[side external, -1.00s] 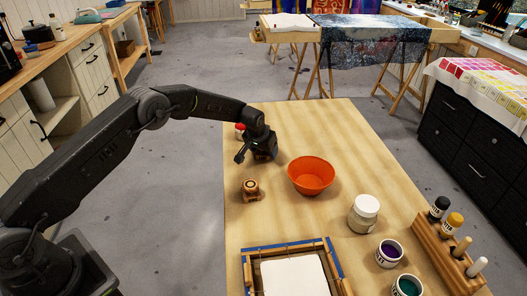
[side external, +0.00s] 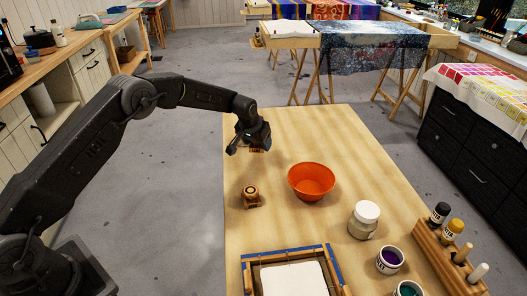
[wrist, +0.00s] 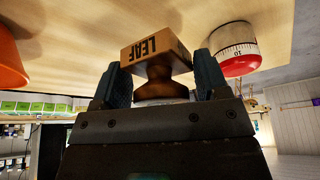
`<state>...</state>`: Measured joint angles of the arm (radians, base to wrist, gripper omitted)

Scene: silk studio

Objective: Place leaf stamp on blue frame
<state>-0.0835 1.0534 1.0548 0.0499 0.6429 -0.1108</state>
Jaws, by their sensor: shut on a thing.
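My gripper (side external: 256,143) is above the far left part of the table in the side view. In the wrist view, my gripper (wrist: 161,82) is shut on the leaf stamp (wrist: 155,50), a wooden block marked LEAF with a dark round handle between the fingers. In the side view, the stamp is mostly hidden under the gripper. The blue frame (side external: 336,264) lies at the near edge of the side view, cut off below.
Another wooden stamp (side external: 251,196) stands between my gripper and the frame. An orange bowl (side external: 311,181) is to its right. A white-lidded jar (side external: 364,219), paint pots (side external: 390,259) and a bottle rack (side external: 440,255) stand at right. A red-and-white timer (wrist: 237,50) is near the stamp.

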